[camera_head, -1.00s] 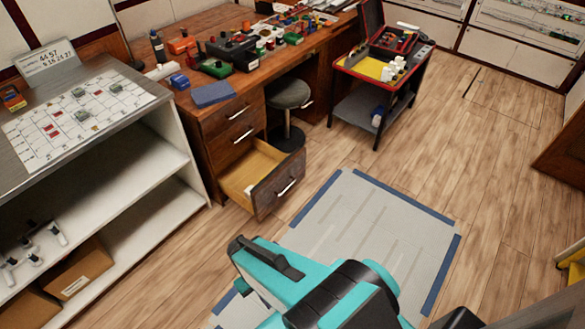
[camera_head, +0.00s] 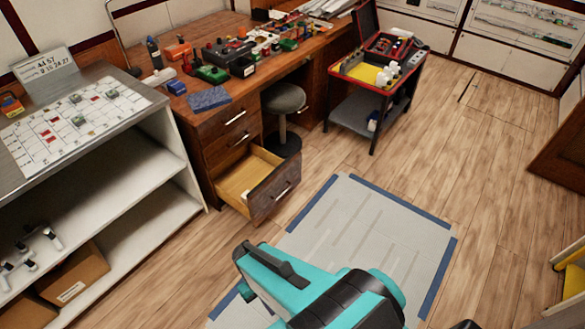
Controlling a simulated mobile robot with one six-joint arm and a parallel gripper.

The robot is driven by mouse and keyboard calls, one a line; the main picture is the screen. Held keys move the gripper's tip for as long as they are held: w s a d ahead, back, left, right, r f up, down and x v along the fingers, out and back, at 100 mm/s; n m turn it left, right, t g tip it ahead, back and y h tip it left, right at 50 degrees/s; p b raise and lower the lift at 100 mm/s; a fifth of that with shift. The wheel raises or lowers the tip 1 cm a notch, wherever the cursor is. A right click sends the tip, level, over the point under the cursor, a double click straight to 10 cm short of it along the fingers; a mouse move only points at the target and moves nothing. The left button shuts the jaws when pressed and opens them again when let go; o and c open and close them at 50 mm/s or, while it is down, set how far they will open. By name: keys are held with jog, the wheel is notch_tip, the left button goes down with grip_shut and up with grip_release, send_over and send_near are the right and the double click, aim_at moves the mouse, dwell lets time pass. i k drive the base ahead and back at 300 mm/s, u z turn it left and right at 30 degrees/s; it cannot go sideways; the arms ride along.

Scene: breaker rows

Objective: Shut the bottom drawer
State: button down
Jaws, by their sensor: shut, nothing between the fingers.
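The bottom drawer (camera_head: 274,189) of the wooden desk pedestal stands pulled well out. It has a dark wood front with a pale bar handle and a light wood inside. A small pale item lies inside it, too small to identify. The two drawers above it (camera_head: 236,117) look shut. My teal and black arm (camera_head: 310,293) fills the bottom middle of the head view, nearer the camera than the drawer and apart from it in the picture. My gripper's fingers do not show.
A grey mat with blue edges (camera_head: 375,235) lies on the floor in front of the drawer. A round stool (camera_head: 284,98) stands beside the pedestal. A red-trimmed cart (camera_head: 367,107) is behind it. White shelving (camera_head: 150,160) stands at the left. The floor at right is mostly clear.

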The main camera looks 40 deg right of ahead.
aim_at(251, 163)
jog(key=z, duration=0.05)
jog(key=i, duration=0.95)
jog(key=u, duration=0.05)
